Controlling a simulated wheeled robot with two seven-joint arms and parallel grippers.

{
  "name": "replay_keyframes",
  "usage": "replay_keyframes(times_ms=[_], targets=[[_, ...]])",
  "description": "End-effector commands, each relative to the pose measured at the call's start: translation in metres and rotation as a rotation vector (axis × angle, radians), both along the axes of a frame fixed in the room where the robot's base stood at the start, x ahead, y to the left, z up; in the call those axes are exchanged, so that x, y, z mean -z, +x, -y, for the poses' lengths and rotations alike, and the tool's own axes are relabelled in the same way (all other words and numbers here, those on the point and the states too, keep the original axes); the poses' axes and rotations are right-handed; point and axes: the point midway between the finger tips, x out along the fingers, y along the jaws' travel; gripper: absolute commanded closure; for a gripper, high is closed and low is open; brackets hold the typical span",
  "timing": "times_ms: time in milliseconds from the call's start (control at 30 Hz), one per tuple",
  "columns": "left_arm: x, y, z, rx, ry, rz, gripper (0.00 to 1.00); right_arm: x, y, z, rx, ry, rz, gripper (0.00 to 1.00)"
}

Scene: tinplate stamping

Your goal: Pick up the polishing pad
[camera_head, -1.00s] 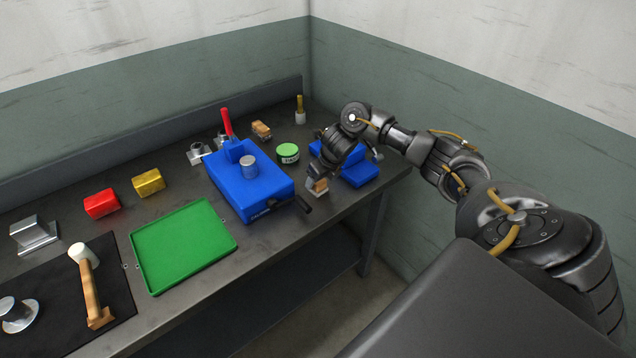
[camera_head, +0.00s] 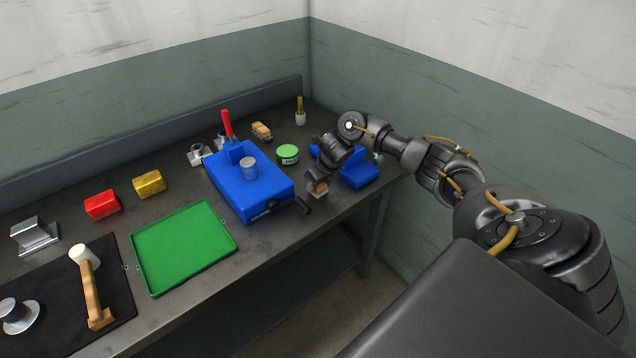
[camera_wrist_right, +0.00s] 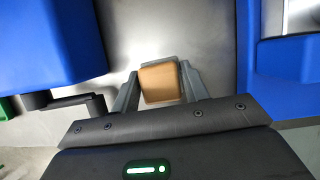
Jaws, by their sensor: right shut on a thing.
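The polishing pad appears to be the small tan, wood-coloured block (camera_wrist_right: 160,82) in the right wrist view. It sits between the two fingers of my right gripper (camera_wrist_right: 161,90), which is shut on it. In the head view, my right gripper (camera_head: 319,182) is at the front edge of the bench, just right of the blue press, with the tan block (camera_head: 319,189) partly hidden by the fingers. I cannot tell whether the block is clear of the bench top. My left gripper is not in view.
The blue press (camera_head: 262,198) with a black handle (camera_head: 303,206) stands close left of my right gripper. A blue stepped block (camera_head: 359,174) is close on its right. A green tin (camera_head: 288,153) and a wooden brush (camera_head: 261,131) lie behind. A green tray (camera_head: 160,285) is further left.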

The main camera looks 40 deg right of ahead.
Motion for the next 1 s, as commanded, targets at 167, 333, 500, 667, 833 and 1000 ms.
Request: replay_keyframes(times_ms=[167,333,500,667,833,1000], targets=[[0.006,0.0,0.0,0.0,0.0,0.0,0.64,-0.008,0.001,0.0,0.0,0.0,0.003,0.79],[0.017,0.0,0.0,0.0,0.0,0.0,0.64,-0.036,0.0,-0.004,-0.005,-0.001,0.007,0.79],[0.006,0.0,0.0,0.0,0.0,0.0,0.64,-0.081,-0.012,-0.034,-0.008,-0.004,0.007,0.79],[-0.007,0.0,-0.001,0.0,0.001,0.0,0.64,-0.104,-0.024,-0.064,-0.009,-0.004,0.005,0.79],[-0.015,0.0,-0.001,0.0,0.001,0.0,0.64,-0.119,-0.036,-0.099,-0.009,-0.002,0.004,0.79],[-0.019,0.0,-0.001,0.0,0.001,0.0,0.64,-0.127,-0.045,-0.12,-0.005,-0.002,0.003,0.79]])
